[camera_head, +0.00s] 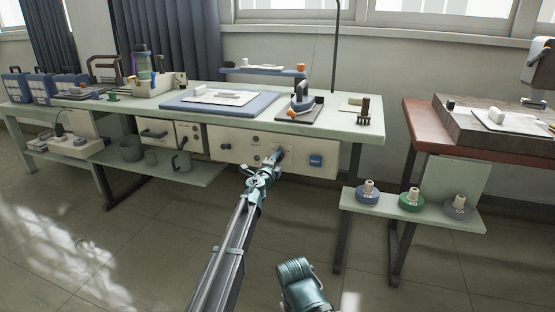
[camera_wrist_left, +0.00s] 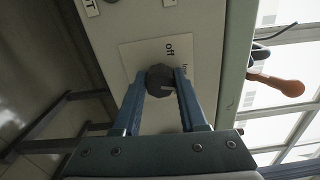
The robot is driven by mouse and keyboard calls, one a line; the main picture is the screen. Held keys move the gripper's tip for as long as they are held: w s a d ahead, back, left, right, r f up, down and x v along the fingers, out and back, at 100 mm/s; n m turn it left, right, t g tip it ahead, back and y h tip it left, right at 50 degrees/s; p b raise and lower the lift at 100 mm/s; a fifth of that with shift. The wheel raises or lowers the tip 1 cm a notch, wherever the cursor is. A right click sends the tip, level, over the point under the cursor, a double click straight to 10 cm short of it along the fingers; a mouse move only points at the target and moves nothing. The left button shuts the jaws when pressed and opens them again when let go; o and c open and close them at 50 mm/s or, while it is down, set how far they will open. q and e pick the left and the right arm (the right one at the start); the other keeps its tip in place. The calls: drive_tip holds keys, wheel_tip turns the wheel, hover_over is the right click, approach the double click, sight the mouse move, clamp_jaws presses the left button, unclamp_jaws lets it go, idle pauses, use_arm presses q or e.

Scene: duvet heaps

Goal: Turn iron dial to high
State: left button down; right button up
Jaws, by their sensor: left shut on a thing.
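The iron dial (camera_wrist_left: 160,80) is a dark round knob on a pale label plate (camera_wrist_left: 135,58) on the bench's front panel. "Off" is printed above it in the left wrist view, and a second word at its right is partly hidden. The dial's exact pointing is hard to read. My left gripper (camera_wrist_left: 160,92) is shut on the dial, one blue finger on each side. In the head view my left gripper (camera_head: 276,158) reaches the cream front panel and covers the dial. The iron (camera_head: 301,100) stands on a dark rest on the bench top.
The bench (camera_head: 340,127) carries a blue pad (camera_head: 175,105) and a small dark rack (camera_head: 364,112). A blue switch (camera_head: 316,160) sits right of my gripper on the panel. A low shelf (camera_head: 412,222) with several spools stands at right. The floor in front is clear.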

use_arm(q)
drive_tip(key=m, duration=0.4)
drive_tip(key=shift+m, duration=0.3)
drive_tip(key=m, duration=0.4)
drive_tip(key=shift+s, duration=0.1)
drive_tip(key=shift+m, duration=0.3)
drive_tip(key=shift+c, duration=2.2)
unclamp_jaws()
drive_tip(key=v, duration=1.3)
drive_tip(key=shift+s, duration=0.35)
